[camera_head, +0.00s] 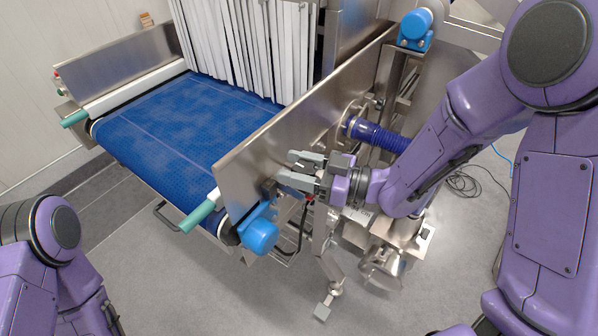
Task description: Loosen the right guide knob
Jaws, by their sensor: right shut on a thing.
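My right gripper (285,168) reaches in from the right to the outer face of the steel side plate on the right of the conveyor. Its two grey fingers point left at the plate, one above the other with a narrow gap. It is shut on a small part there, which I take to be the right guide knob; the fingers and the picture's small scale mostly hide it, and its turn cannot be told. My left arm shows at the lower left, with its gripper out of view.
The blue conveyor belt (170,115) runs under white strip curtains (250,45). Teal cylinders (202,217) sit at the belt's front corners. A blue motor-like cylinder (262,236) is below my right gripper. A blue ribbed hose (378,135) lies close behind the wrist.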

